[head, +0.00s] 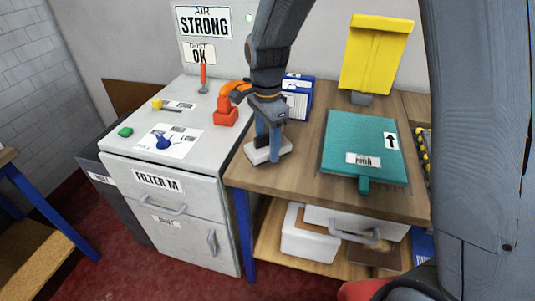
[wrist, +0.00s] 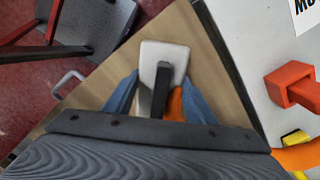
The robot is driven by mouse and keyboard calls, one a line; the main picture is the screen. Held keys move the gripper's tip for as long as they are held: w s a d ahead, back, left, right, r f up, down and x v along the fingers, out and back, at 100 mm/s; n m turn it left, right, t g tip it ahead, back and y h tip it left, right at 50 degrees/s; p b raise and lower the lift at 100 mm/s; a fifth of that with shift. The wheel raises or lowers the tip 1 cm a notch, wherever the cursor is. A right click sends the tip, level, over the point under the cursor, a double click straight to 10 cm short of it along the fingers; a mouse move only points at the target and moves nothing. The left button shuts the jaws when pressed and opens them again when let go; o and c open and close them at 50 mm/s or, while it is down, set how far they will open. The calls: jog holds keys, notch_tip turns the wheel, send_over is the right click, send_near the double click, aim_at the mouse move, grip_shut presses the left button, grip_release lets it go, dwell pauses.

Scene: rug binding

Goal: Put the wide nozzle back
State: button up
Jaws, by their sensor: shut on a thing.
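My gripper (head: 268,155) points down at the front left corner of the wooden bench. Its blue fingers (wrist: 160,95) are shut on a flat whitish piece with a dark bar, which looks like the wide nozzle (head: 278,151). The nozzle also shows in the wrist view (wrist: 176,52), with an orange part close behind the bar. It is at or just above the bench top; I cannot tell whether it touches. A red block-shaped holder (head: 226,115) stands on the grey cabinet to the left. In the wrist view the holder (wrist: 293,84) has an open end.
The grey cabinet (head: 202,91) carries a red-handled tool (head: 203,78), a yellow piece (head: 157,103), a green piece (head: 125,132) and a blue piece on a white sheet (head: 183,150). Blue-and-white boxes (head: 298,95) stand behind my gripper.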

aim_at(268, 134)
jog(key=shift+f+p, duration=0.35)
jog(key=shift+f, duration=1.75)
jog(key=o, duration=1.2)
jog(key=shift+f, duration=0.15)
notch_tip(268, 134, up, 12)
jog(key=shift+r+b, duration=0.15)
jog(key=shift+b, duration=1.05)
jog(key=s+d+f+n, duration=0.4)
jog(key=s+d+n, duration=0.2)
jog(key=s+d, duration=0.1)
jog(key=s+d+f+n, duration=0.3)
jog(key=s+d+n, duration=0.4)
jog(key=s+d, duration=0.1)
jog(key=shift+f+t, duration=0.4)
jog(key=shift+s, duration=0.1)
